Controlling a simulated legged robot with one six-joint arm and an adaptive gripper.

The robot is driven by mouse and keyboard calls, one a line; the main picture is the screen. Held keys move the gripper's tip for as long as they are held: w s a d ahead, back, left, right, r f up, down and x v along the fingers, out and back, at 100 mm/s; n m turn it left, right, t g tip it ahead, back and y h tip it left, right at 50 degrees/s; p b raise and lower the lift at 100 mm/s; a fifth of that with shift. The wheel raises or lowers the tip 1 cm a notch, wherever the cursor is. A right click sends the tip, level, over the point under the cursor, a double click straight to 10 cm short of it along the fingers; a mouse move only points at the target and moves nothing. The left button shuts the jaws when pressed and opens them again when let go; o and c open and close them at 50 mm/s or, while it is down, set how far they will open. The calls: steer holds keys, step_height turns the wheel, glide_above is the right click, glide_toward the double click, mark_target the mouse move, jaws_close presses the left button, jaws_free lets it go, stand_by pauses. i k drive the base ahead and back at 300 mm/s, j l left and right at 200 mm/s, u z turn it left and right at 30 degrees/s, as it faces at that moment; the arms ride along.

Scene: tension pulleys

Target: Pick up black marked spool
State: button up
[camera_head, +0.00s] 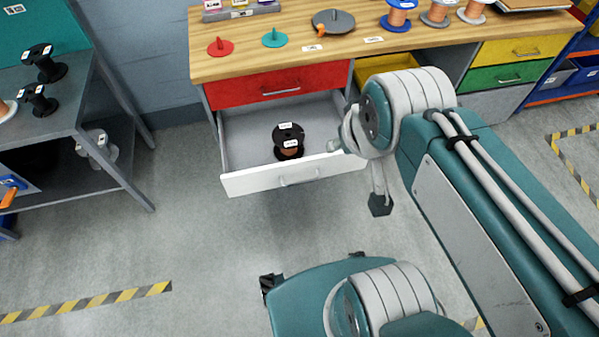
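A black spool (288,137) stands in the open drawer under the wooden bench. It has white labels and a band of copper-coloured winding. Other black spools with white labels, one at the back (45,62) and one nearer (38,98), stand on the grey table at the left. My teal and grey arm comes in from the lower right, and its large joint is just right of the drawer. A dark tip on a grey stem shows below that joint; I cannot tell whether it is part of my gripper. No fingers are clearly seen, and no spool is seen held.
The open drawer (245,183) juts out from the bench (285,62), below a shut red drawer (275,87). A blue-flanged copper spool (397,16) and red and teal holders stand on the bench. The grey table (60,115) is at left. Floor in front is clear.

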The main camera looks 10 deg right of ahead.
mark_target(287, 140)
steer(key=i+l+u, duration=0.1)
steer(key=i+u, duration=0.15)
steer(key=i, duration=0.3)
steer(key=i+l+u, duration=0.25)
steer(key=i, duration=0.25)
steer(key=j, duration=0.05)
